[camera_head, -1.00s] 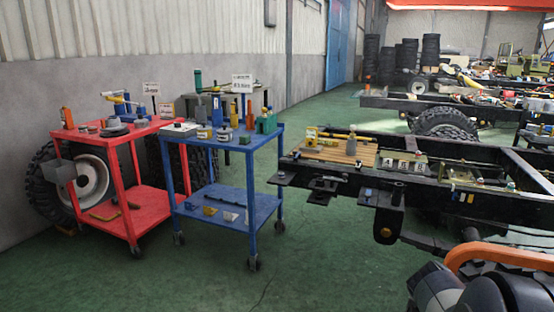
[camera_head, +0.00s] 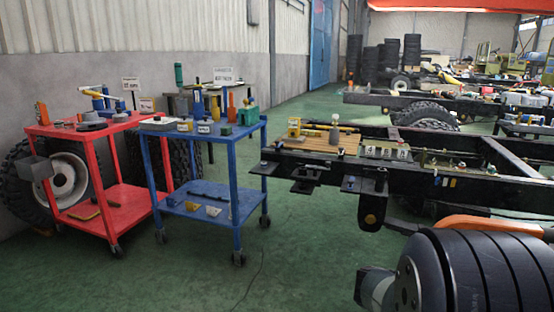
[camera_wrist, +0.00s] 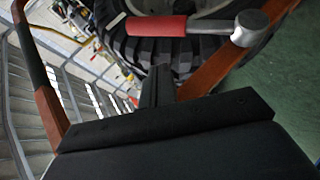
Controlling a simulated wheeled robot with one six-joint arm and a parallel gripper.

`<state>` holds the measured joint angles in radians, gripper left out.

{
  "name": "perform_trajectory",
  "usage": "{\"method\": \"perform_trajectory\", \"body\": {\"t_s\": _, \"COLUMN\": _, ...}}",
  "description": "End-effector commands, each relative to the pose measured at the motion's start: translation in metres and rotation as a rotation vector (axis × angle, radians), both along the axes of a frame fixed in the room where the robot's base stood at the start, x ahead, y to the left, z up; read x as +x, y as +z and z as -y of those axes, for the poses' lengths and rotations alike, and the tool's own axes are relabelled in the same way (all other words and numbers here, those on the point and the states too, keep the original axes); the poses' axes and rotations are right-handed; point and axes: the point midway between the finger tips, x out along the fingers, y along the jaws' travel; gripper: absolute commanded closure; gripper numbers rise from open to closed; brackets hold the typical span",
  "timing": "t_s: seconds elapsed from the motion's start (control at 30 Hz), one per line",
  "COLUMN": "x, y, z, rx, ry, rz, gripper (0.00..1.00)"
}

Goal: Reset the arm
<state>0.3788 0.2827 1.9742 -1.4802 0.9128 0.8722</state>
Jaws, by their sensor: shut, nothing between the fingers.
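My gripper (camera_wrist: 157,86) shows in the wrist view as dark fingers pressed together ahead of a broad black body. It is shut and empty. It points toward a black tyre (camera_wrist: 150,48), with a hammer-like tool with a red handle (camera_wrist: 156,26) and grey head in front of it. I cannot tell how far apart they are. In the head view, a black ribbed link and grey joint of my arm (camera_head: 450,272) fill the lower right; the gripper is out of that view.
A red cart (camera_head: 130,205) and a blue cart (camera_head: 240,185) with tools stand at left. A black truck chassis (camera_head: 320,170) bearing a wooden board (camera_head: 330,143) stands at right. An orange bar (camera_head: 480,224) passes beside my arm. Green floor (camera_head: 290,260) is open in front of the carts.

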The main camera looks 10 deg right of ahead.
Motion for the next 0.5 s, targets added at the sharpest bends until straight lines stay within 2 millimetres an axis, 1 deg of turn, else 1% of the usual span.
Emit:
{"method": "perform_trajectory", "body": {"t_s": 0.03, "x": 0.0030, "y": 0.0010, "z": -0.0041, "rx": -0.022, "ry": 0.004, "rz": -0.016, "gripper": 1.00}}
{"method": "perform_trajectory", "body": {"t_s": 0.2, "x": 0.0067, "y": 0.0025, "z": -0.0105, "rx": -0.083, "ry": 0.001, "rz": -0.053, "gripper": 1.00}}
{"method": "perform_trajectory", "body": {"t_s": 0.5, "x": 0.0086, "y": 0.0030, "z": -0.0140, "rx": -0.117, "ry": 0.000, "rz": -0.071, "gripper": 1.00}}
